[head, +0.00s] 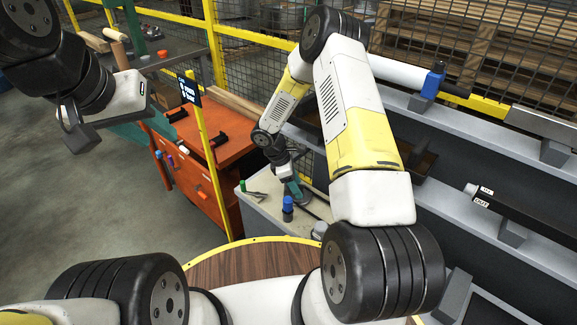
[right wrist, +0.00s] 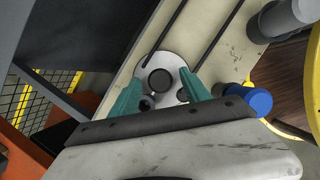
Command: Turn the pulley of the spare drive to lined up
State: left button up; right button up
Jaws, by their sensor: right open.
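The pulley (right wrist: 176,64) is a pale round disc with a dark centre hub and small dark knobs, lying on the cream top of a bench in the right wrist view. My right gripper (right wrist: 160,82) is open, its two teal fingers apart over the near part of the disc, with a knob beside each finger. I cannot tell if they touch. In the head view my right gripper (head: 293,187) is small and far off, low over the bench, and mostly hides the pulley. My left gripper (head: 75,130) hangs at the upper left, far from the bench; its jaw opening is unclear.
A blue-capped object (head: 288,207) stands close to my right gripper; its blue cap (right wrist: 258,102) also shows in the right wrist view. An orange tool cabinet (head: 190,185), a yellow post (head: 212,165) and a grey machine rail (head: 500,140) surround the bench. Open floor lies left.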

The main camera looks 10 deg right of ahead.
jog(key=shift+c, duration=0.2)
grip_shut()
jog(key=shift+m, duration=0.3)
jog(key=m, duration=0.2)
jog(key=m+g, duration=0.1)
jog(key=shift+w+m+g+y, duration=0.2)
jog(key=shift+m+g+y, duration=0.1)
jog(key=shift+m+y, duration=0.1)
jog(key=m+g, duration=0.1)
jog(key=m, duration=0.2)
jog(key=shift+d+m+y, duration=0.1)
jog(key=shift+m+y, duration=0.2)
jog(key=shift+y, duration=0.1)
jog(key=m, duration=0.2)
jog(key=m+g+y, duration=0.1)
jog(key=m, duration=0.1)
jog(key=shift+w+d+m, duration=0.1)
jog(key=shift+d+m, duration=0.05)
jog(key=shift+m, duration=0.15)
jog(key=shift+m+y, duration=0.9)
jog(key=shift+m, duration=0.9)
